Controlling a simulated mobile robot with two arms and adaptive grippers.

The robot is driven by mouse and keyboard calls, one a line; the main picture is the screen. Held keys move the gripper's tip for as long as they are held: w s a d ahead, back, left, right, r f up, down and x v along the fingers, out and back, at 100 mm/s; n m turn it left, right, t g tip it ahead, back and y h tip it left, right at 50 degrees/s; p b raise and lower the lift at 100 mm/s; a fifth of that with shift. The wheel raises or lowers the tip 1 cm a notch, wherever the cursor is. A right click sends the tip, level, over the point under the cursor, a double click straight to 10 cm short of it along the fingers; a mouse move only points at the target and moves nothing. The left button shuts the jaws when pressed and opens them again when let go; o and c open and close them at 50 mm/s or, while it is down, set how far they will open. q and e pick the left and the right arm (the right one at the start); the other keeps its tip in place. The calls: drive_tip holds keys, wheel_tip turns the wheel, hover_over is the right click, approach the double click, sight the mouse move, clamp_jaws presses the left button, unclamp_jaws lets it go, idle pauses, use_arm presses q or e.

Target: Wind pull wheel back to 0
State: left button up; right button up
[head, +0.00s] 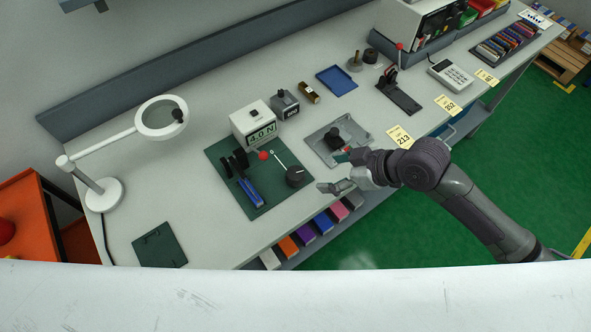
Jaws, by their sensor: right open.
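A dark green board (225,152) on the bench carries a test device. Its white box shows a green display (263,134) reading 4.0 N. At the board's right edge is a round black wheel (295,177), which looks like the pull wheel; a thin pale rod runs from it up and left toward a red ball (264,155). Any mark on the wheel is too small to read. My right gripper (336,172) is open and empty, just right of the wheel and apart from it, fingers pointing left. My left gripper is out of view.
A grey plate with a black knob (334,139) lies just behind my right gripper. A black clamp with a blue part (249,191) is on the board's left. A magnifier lamp (160,118) stands at left. Colored bins (306,234) hang below the front edge.

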sight(296, 173)
drive_tip(key=p+x, duration=0.1)
drive_tip(key=x, duration=0.3)
drive_tip(key=p+x, duration=0.1)
drive_tip(key=x, duration=0.3)
drive_tip(key=p+x, duration=0.1)
drive_tip(key=x, duration=0.3)
drive_tip(key=shift+w+a+r, duration=0.1)
drive_tip(key=shift+w+r, duration=0.1)
drive_tip(key=shift+w, duration=0.15)
drive_tip(key=shift+x, duration=0.8)
drive_tip(key=shift+c, duration=0.3)
drive_tip(key=c, duration=1.1)
drive_tip(key=shift+f, duration=0.1)
